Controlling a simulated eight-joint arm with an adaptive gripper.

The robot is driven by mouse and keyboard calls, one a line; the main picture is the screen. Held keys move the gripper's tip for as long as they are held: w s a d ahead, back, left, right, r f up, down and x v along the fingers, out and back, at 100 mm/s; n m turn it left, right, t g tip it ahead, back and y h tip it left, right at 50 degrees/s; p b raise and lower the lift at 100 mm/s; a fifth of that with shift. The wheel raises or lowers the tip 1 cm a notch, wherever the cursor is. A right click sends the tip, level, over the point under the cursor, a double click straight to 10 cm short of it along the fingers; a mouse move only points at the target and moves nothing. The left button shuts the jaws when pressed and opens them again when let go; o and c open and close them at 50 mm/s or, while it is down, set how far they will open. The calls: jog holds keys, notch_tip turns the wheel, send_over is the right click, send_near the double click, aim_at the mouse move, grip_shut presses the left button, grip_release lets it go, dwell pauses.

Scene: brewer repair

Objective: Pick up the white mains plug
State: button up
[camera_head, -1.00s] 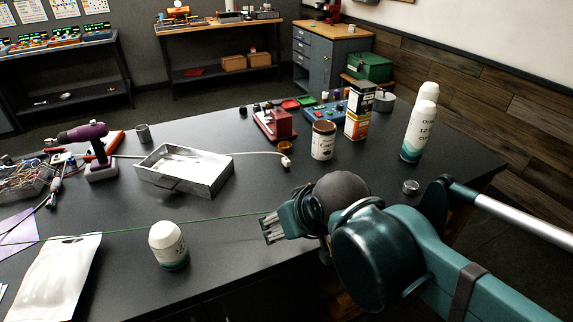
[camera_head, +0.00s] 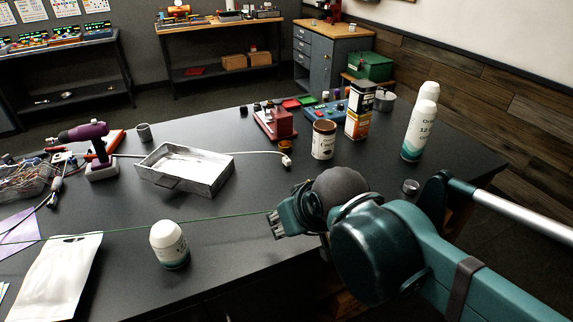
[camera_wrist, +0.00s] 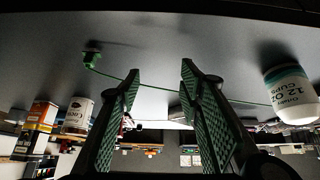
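The white mains plug (camera_head: 287,162) lies on the dark bench at the end of a white cord, right of the metal tray and in front of the red device. I cannot make it out clearly in the wrist view. My gripper (camera_head: 275,226) is above the front part of the bench, nearer the camera than the plug and apart from it. The wrist view shows the gripper (camera_wrist: 160,80) open, its two green textured fingers well apart with nothing held between them. A green cord passes behind the fingers to a green plug (camera_wrist: 92,58).
A metal tray (camera_head: 150,178) stands left of the plug. Another white tub (camera_head: 168,246) is at front left, beside a white pouch (camera_head: 62,275). Bare bench lies between gripper and plug.

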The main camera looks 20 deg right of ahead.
jog(key=w+d+r+n+g+p, duration=0.35)
jog(key=w+r+n+p, duration=0.5)
jog(key=w+p, duration=0.4)
jog(key=n+g+p, duration=0.4)
jog(key=n+p, duration=0.7)
send_over(286, 159)
jog(key=shift+t, duration=0.25)
jog(key=shift+w+f, duration=0.15)
jog(key=shift+f, duration=2.3)
jog(key=shift+f, duration=0.15)
jog(key=shift+f, duration=1.2)
jog(key=shift+f, duration=0.1)
